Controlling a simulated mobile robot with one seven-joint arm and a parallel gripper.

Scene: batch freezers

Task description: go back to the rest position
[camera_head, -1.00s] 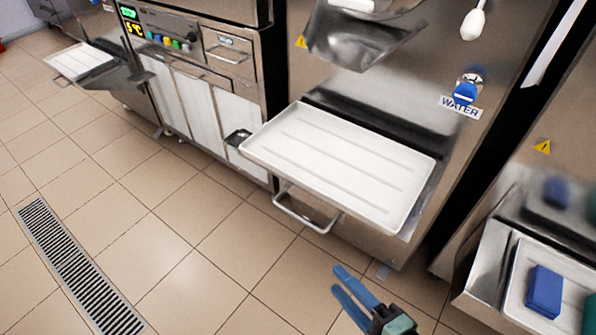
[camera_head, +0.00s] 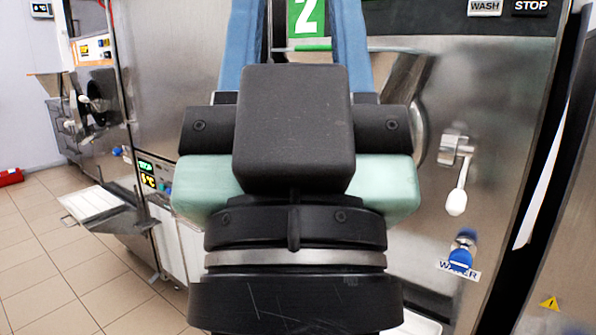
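My gripper (camera_head: 297,30) fills the middle of the head view, seen from behind and pointing up and away. Its two blue fingers stand apart at the top edge, with the machine front and a green "2" label showing between them. No object shows between the visible parts of the fingers; their tips are cut off by the frame. The gripper's black and pale green body hides much of the freezer behind it.
A steel batch freezer front (camera_head: 480,110) stands behind my gripper, with a white-ended lever (camera_head: 457,190) and a blue water knob (camera_head: 462,248) on the right. Another machine with a white tray (camera_head: 90,203) is at left. Open tiled floor (camera_head: 50,270) lies at lower left.

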